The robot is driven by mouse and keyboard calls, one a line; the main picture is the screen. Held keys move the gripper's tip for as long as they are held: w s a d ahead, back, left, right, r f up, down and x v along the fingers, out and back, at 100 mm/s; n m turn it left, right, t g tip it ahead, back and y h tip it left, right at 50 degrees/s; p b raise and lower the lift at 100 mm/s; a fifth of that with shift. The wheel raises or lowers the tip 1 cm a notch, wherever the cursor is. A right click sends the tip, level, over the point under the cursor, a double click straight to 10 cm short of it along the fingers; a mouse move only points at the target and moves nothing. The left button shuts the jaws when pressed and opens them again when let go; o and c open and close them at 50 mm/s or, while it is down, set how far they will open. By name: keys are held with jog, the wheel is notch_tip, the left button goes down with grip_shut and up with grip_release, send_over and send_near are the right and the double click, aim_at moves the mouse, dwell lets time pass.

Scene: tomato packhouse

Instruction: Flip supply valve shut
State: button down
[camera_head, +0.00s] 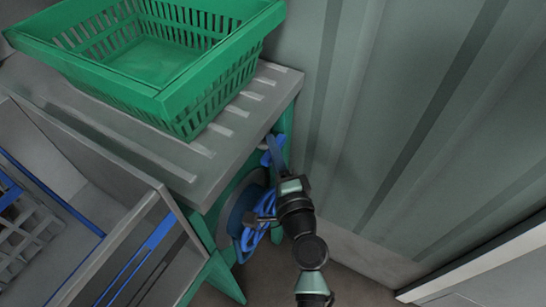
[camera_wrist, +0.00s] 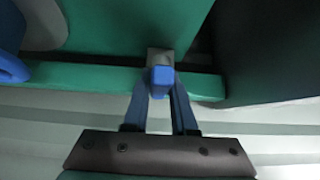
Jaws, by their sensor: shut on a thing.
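The supply valve's blue handle (camera_wrist: 162,76) shows in the wrist view, with a grey block (camera_wrist: 158,55) behind it at a green frame bar. My gripper (camera_wrist: 161,95) is shut on the blue handle, one finger on either side. In the head view my gripper (camera_head: 276,151) reaches to the right end of the grey-topped bench, beside its green leg. Blue parts (camera_head: 266,158) show there at the fingertips. The valve body is mostly hidden, and I cannot tell how far the handle is turned.
A green crate (camera_head: 150,55) stands on the bench (camera_head: 205,165). A blue hose (camera_head: 250,238) hangs on a reel (camera_head: 236,212) below the bench end, close to my wrist. A ribbed wall (camera_head: 400,110) rises close on the right. A grey bin (camera_head: 140,250) stands at the lower left.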

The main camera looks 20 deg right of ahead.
dwell(0.3)
jog(key=c, duration=0.7)
grip_release()
jog(key=s, duration=0.4)
jog(key=s+a, duration=0.1)
jog(key=s, duration=0.3)
jog(key=s+b, duration=0.1)
jog(key=s, duration=0.4)
jog(key=shift+a, duration=0.3)
